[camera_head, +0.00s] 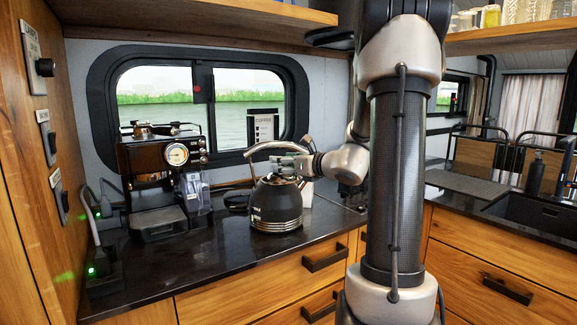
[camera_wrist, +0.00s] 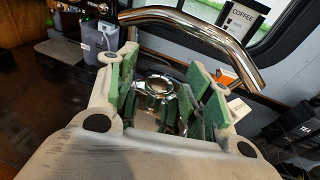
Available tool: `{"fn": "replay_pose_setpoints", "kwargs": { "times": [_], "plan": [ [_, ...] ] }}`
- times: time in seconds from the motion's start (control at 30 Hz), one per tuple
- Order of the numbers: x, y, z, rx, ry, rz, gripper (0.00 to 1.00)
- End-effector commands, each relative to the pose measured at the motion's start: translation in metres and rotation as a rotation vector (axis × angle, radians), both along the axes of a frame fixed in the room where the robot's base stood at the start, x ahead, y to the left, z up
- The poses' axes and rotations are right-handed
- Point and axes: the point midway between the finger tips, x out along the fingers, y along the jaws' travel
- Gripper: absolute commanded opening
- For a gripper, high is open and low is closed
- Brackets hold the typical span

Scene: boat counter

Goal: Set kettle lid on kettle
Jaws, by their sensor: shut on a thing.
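The dark kettle (camera_head: 276,208) stands upright on the black counter, with its chrome handle (camera_head: 283,146) arching above it. The handle also crosses the top of the wrist view (camera_wrist: 190,32). My gripper (camera_head: 292,166) is over the kettle's top, under the handle. In the wrist view, its green-padded fingers (camera_wrist: 166,100) are shut on the shiny kettle lid (camera_wrist: 159,84), whose round chrome part shows between them. The fingers hide much of the lid and the kettle's mouth. I cannot tell whether the lid touches the rim.
A coffee machine (camera_head: 165,170) stands left of the kettle. A white box marked COFFEE (camera_head: 263,128) is behind it, near the window. A sink (camera_head: 535,213) is at the far right. The dark counter (camera_head: 215,262) in front of the kettle is clear.

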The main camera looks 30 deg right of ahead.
Motion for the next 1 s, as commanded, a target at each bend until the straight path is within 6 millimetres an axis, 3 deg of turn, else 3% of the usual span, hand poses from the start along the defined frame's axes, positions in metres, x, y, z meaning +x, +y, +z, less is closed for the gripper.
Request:
{"fn": "replay_pose_setpoints", "kwargs": {
  "times": [0.6,1.0],
  "plan": [
    [0.066,-0.010,-0.001,0.000,-0.001,0.002,0.23],
    [0.083,-0.013,-0.001,0.000,0.000,0.001,0.23]
  ]
}}
